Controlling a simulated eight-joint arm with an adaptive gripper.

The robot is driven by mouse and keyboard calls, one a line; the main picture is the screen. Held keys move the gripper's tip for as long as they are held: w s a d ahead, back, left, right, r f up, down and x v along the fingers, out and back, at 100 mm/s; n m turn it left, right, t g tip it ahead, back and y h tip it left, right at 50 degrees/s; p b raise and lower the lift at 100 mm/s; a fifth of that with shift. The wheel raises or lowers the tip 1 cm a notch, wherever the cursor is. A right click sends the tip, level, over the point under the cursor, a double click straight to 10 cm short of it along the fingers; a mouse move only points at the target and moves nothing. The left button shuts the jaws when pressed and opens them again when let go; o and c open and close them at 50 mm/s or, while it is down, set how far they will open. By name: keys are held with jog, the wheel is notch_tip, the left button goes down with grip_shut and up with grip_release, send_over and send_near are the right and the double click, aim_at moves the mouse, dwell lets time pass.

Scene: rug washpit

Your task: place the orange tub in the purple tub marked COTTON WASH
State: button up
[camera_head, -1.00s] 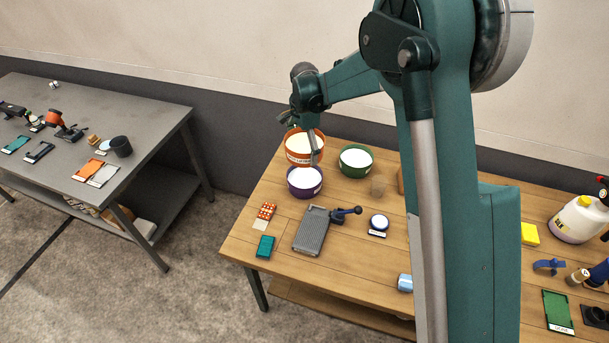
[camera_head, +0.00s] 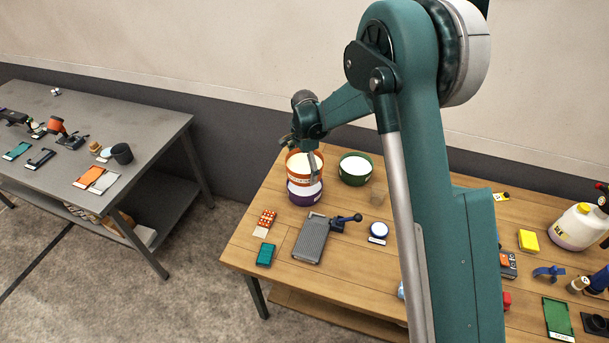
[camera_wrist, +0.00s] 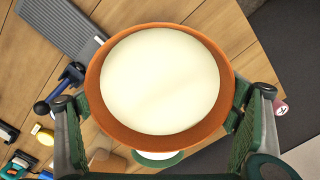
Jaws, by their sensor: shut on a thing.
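The orange tub (camera_head: 293,173), with pale contents, is held in my gripper (camera_head: 312,166). In the wrist view the orange tub (camera_wrist: 103,110) fills the middle, with a finger of my gripper (camera_wrist: 160,115) on each side. The purple tub (camera_head: 304,199) stands on the wooden table, and the orange tub overlaps its back and upper part in the head view. I cannot tell whether the two tubs touch. The purple tub is hidden in the wrist view, and its marking is too small to read.
A grey ribbed tray (camera_head: 311,240) and a blue-handled tool (camera_head: 345,220) lie in front. The grey table (camera_head: 150,130) at left is separate.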

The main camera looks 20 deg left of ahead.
jog(key=shift+f, duration=1.85)
jog(key=shift+f+b, duration=0.45)
jog(key=shift+f, duration=0.15)
jog(key=o, duration=1.3)
jog(key=shift+r, duration=0.15)
